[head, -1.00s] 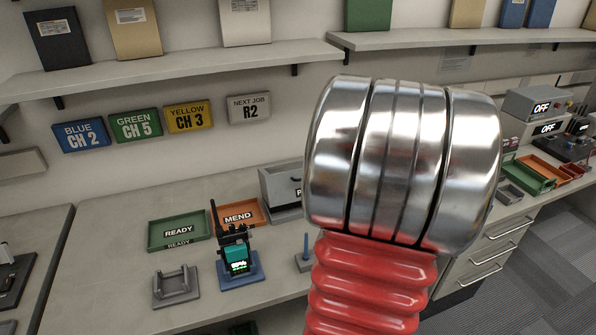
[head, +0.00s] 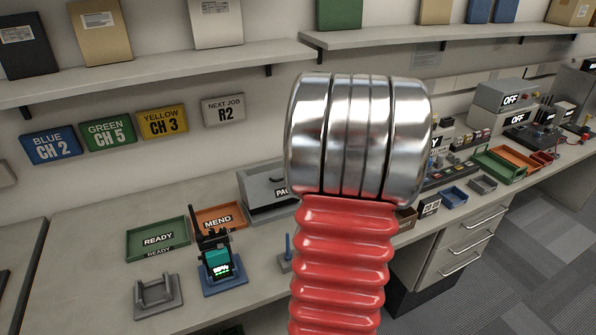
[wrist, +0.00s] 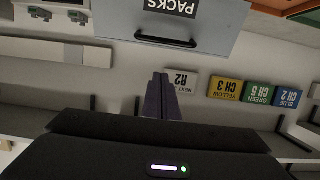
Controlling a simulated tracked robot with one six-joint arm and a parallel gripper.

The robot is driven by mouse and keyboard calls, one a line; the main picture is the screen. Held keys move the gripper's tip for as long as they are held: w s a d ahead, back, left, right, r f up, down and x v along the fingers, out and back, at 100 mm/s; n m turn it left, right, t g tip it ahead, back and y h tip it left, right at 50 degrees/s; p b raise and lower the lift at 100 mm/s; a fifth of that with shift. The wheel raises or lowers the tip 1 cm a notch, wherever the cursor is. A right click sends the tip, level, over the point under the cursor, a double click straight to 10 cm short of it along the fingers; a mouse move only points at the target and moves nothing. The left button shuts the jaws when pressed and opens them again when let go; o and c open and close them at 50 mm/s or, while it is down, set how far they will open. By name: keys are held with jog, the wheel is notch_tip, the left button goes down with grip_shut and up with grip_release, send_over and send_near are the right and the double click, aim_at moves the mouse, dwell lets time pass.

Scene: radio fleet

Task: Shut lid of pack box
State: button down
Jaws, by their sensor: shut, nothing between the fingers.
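The grey pack box (head: 262,209) stands at the back of the bench in the head view, and my arm hides its right part. A grey panel (wrist: 212,35) with a dark bar handle (wrist: 166,41) and a PACKS label (wrist: 170,7) shows at the top of the wrist view, which is upside down. I cannot tell whether the lid is shut or raised. My gripper (wrist: 160,78) is shut and empty, its fingertips just below the handle in the wrist picture and apparently apart from it. The gripper is not visible in the head view.
A green READY tray (head: 157,253) and an orange MEND tray (head: 239,213) lie left of the box. A radio (head: 217,259) stands on a blue base in front, beside an empty grey cradle (head: 156,291). A shelf (head: 160,76) runs above.

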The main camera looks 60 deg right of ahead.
jog(key=f, duration=0.1)
jog(key=w+d+f, duration=0.1)
jog(key=f, duration=0.1)
jog(key=w+f, duration=0.1)
jog(key=shift+d+f, duration=0.15)
jog(key=shift+f, duration=0.1)
dwell(0.3)
